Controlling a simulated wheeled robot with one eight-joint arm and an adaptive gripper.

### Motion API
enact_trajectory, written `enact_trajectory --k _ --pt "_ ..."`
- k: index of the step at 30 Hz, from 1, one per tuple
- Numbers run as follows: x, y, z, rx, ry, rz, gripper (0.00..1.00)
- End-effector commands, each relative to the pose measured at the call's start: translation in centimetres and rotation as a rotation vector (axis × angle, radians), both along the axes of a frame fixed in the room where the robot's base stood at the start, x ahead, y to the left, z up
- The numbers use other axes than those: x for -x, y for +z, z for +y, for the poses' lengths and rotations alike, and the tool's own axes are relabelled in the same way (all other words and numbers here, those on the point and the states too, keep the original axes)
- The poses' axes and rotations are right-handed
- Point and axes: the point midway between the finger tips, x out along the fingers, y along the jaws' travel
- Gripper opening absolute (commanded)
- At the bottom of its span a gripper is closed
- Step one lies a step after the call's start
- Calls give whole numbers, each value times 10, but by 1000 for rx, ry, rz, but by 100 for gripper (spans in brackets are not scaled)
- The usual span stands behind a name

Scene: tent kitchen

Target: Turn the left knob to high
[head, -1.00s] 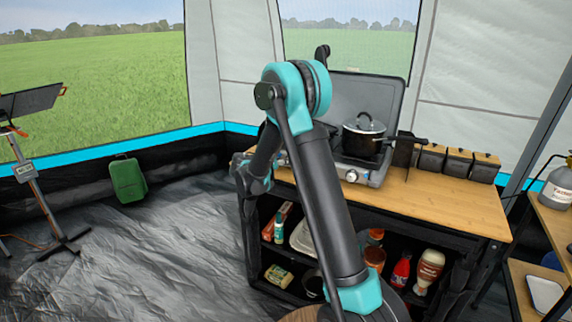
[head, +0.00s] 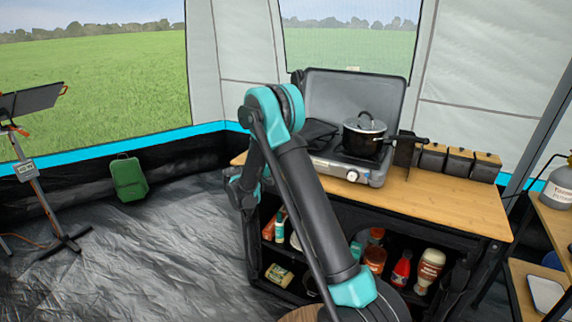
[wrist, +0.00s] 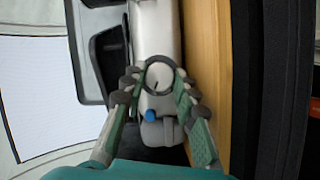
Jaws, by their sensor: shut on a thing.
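The camp stove (head: 376,178) stands on the wooden counter with its lid up. Its right knob (head: 352,175) shows on the front panel in the head view. The left knob is hidden there behind my arm. In the wrist view, a round pale knob with a dark rim (wrist: 159,77), taken as the left knob, sits between my gripper's fingertips (wrist: 160,84). My gripper is shut on it, one finger on each side. A short dark mark shows on its face, but I cannot tell its setting. A blue dot (wrist: 151,115) is just below it.
A black lidded pot (head: 364,138) stands on the right burner, handle pointing right. Several dark wood-topped canisters (head: 458,163) line the counter back. Bottles (head: 430,268) and jars fill the shelves below. The counter (head: 450,202) right of the stove is mostly clear.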

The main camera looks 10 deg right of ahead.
Motion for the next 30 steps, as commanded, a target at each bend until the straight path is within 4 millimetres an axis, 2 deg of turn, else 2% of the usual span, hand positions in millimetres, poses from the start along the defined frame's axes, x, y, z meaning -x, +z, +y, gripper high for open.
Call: enact_trajectory --k 9,24,25,30 --pt "0 -1 1 88 2 64 0" --pt "0 -1 1 102 3 74 0" --pt "0 -1 1 102 3 74 30" --pt "0 -1 1 102 2 74 50"
